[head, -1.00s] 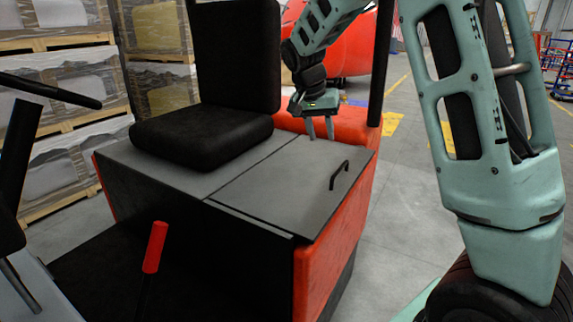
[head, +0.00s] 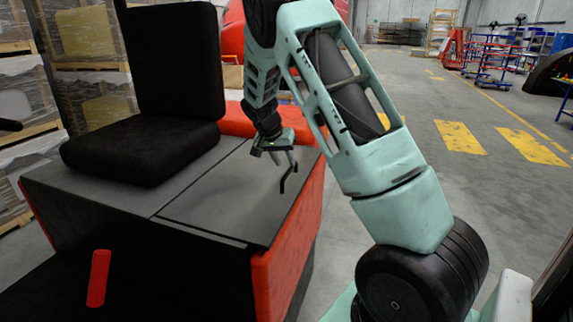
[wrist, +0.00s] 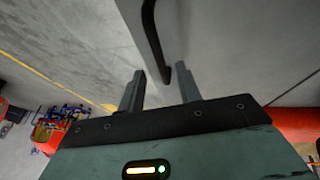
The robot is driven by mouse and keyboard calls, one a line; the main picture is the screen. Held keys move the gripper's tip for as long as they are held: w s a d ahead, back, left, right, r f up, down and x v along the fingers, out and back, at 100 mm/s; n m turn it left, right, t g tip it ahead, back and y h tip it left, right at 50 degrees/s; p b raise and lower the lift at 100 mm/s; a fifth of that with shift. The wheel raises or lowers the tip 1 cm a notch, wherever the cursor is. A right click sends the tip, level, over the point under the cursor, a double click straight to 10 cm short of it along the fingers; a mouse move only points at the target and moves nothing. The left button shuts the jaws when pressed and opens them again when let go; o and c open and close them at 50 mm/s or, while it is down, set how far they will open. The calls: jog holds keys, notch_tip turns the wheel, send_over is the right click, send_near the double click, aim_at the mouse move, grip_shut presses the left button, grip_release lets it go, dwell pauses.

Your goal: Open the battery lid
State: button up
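The battery lid (head: 215,195) is a flat grey panel on top of the red and black vehicle, beside the seat; it lies closed. Its black bar handle (head: 289,175) stands near the lid's right edge. My gripper (head: 284,164) is over the lid, right by the handle. In the wrist view my gripper (wrist: 161,82) is open, its two fingers apart with nothing between them. The handle (wrist: 155,42) shows just ahead of the fingertips, roughly in line with the gap. I cannot tell whether a finger touches it.
The black seat (head: 150,140) stands left of the lid. A red lever (head: 98,278) rises at the front left. Wrapped pallets (head: 95,65) stand behind on the left. Open floor (head: 450,200) with yellow markings lies to the right.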

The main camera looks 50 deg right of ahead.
aim_at(289, 170)
jog(key=shift+x, duration=1.7)
